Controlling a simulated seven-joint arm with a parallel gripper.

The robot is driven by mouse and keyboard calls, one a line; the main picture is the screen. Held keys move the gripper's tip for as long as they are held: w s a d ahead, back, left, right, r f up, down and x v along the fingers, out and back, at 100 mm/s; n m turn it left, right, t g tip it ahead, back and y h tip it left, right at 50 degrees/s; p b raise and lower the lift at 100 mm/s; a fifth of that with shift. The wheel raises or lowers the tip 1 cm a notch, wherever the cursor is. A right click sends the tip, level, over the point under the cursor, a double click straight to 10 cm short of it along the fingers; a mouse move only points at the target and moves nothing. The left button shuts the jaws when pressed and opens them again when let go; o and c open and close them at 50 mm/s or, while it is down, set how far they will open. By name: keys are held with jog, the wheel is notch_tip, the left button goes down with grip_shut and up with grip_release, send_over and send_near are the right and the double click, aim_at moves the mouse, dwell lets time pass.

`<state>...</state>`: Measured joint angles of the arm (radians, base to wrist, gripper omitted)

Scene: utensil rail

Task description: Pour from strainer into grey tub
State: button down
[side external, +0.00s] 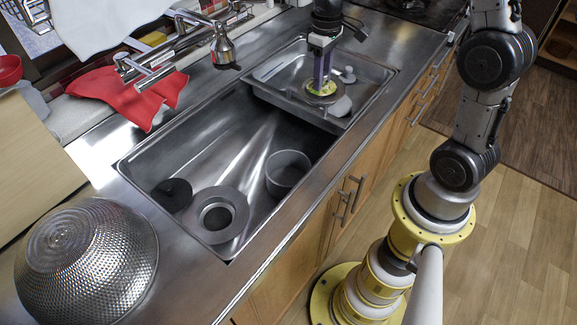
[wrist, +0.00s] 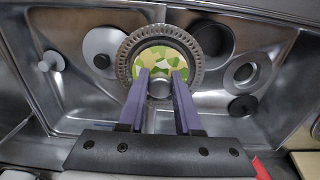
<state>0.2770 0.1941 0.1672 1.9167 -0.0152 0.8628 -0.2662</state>
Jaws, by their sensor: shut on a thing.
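The strainer (wrist: 188,43) is a round metal piece with a slotted rim and a green, tan and white patterned face. In the wrist view the purple fingers of my gripper (wrist: 160,84) are shut on its small central post. In the side view my gripper (side external: 321,78) points down with the strainer (side external: 322,96) beneath it, over the smaller far basin. I cannot tell whether the strainer touches the basin floor. The grey tub (side external: 288,172) stands upright in the larger near basin, by its right wall. It also shows in the wrist view (wrist: 212,40), with a dark interior.
A grey ring-shaped piece (side external: 219,214) and a dark disc (side external: 172,195) lie in the larger basin. Pale round pieces (side external: 341,106) lie near the strainer. A divider separates the basins. An upturned perforated bowl (side external: 85,260), red cloth (side external: 128,94) and faucet (side external: 150,65) line the counter.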

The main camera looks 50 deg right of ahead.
aim_at(309, 98)
jog(key=shift+a+f+h, duration=0.15)
jog(key=shift+a+h, duration=0.85)
jog(key=shift+a, duration=0.35)
jog(key=shift+a+f+h, duration=0.55)
jog(key=shift+a+h, duration=0.05)
jog(key=shift+a, duration=0.15)
jog(key=shift+a+f+h, duration=0.5)
jog(key=shift+a+h, duration=0.1)
jog(key=shift+a, duration=0.15)
jog(key=a+f+h, duration=0.8)
jog(key=f+h, duration=0.1)
jog(key=h, duration=0.1)
jog(key=d+r+y, duration=1)
jog(key=y, duration=0.1)
jog(key=shift+r, duration=0.15)
jog(key=shift+d+r+y, duration=0.45)
jog(key=shift+d+y, duration=0.15)
jog(key=shift+d+r+y, duration=0.15)
jog(key=shift+d+y, duration=1.05)
jog(key=shift+d, duration=0.1)
